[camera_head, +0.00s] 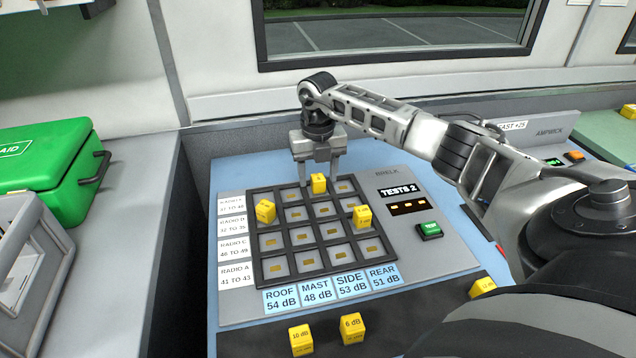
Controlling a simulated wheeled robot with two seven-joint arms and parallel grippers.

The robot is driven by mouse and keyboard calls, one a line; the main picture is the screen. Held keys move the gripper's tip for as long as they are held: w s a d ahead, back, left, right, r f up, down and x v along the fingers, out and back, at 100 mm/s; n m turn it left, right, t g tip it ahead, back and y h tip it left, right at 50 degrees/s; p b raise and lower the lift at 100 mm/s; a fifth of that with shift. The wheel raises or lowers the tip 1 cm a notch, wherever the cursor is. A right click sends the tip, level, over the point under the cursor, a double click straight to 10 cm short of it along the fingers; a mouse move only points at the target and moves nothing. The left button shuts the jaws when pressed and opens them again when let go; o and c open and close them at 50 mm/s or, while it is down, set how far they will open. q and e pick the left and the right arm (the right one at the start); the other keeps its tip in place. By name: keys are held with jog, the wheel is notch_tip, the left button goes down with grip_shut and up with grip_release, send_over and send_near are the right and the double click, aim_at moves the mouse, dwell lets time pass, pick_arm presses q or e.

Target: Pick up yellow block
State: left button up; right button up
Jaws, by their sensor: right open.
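My right gripper (320,172) reaches in from the right and points down over the back row of the dark grid (281,267). Its fingers are open, one on each side of a yellow block (318,183); I cannot tell whether they touch it. A second yellow block (265,211) sits in the grid's left column, and a third yellow block (362,216) sits in its right column. In front of the panel stand a yellow block marked 10 dB (301,340) and one marked 6 dB (352,328). Another yellow block (482,287) lies farther right, partly hidden by my arm. My left gripper is out of view.
The grid is on a grey panel with a TESTS 2 display (400,191) and a green button (429,230). Blue labels (317,290) line its front. A green first-aid case (45,165) and a grey crate (35,250) stand at the left.

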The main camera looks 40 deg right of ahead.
jog(key=c, duration=1.1)
jog(key=shift+r, duration=0.1)
